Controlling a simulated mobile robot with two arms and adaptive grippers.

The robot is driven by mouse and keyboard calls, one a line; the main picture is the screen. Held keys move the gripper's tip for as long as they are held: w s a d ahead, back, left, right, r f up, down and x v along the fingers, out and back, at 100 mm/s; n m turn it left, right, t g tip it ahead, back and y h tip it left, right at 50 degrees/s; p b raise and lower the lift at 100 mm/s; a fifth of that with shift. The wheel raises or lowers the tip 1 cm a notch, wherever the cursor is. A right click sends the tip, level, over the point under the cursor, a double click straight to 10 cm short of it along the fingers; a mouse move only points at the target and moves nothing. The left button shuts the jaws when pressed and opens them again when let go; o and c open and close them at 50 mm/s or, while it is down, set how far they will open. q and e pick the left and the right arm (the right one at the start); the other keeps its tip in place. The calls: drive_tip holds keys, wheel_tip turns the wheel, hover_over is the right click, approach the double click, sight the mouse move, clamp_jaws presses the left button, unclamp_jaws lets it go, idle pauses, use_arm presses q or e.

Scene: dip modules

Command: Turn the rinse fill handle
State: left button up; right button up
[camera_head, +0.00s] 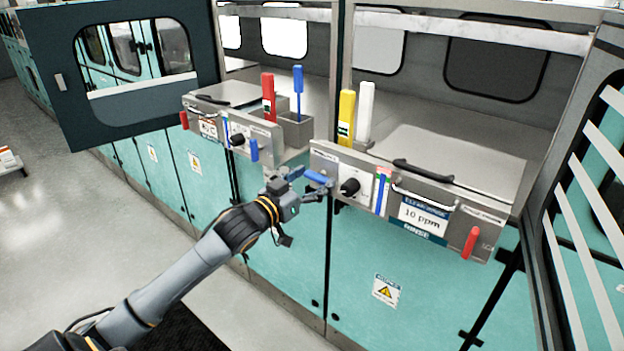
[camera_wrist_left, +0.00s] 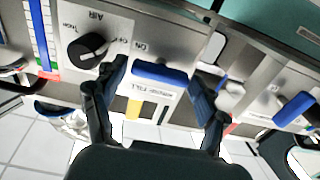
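The rinse fill handle is a blue bar (camera_head: 316,176) on the front panel of the nearer steel module, left of a black knob. In the left wrist view the blue handle (camera_wrist_left: 160,74) lies level across the picture, beside a label that reads FILL. My left gripper (camera_head: 310,186) is at this handle, at the module's left front. In the left wrist view the open fingers of the left gripper (camera_wrist_left: 160,84) stand on either side of the handle, with gaps visible. Whether they touch it is hard to tell. My right gripper is not in view.
A black air knob (camera_head: 350,187) sits close to the handle's right. A red handle (camera_head: 471,242) is at the module's far right. The farther module has another blue handle (camera_head: 254,149) and a black knob (camera_head: 237,140). A dark framed door (camera_head: 130,135) stands open at left.

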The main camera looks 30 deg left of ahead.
use_arm(q)
drive_tip(key=c, duration=0.6)
drive_tip(key=shift+m, duration=0.5)
drive_tip(key=shift+r+m+p, duration=0.1)
drive_tip(key=shift+m+p, duration=0.4)
drive_tip(key=shift+m, duration=0.6)
drive_tip(key=m+p, duration=0.1)
drive_tip(key=m, duration=0.3)
drive_tip(key=shift+d, duration=0.1)
drive_tip(key=m, duration=0.6)
drive_tip(key=shift+p, duration=0.35)
drive_tip(key=m, duration=0.4)
drive_tip(key=shift+f+m, duration=0.25)
drive_tip(key=shift+m, duration=0.35)
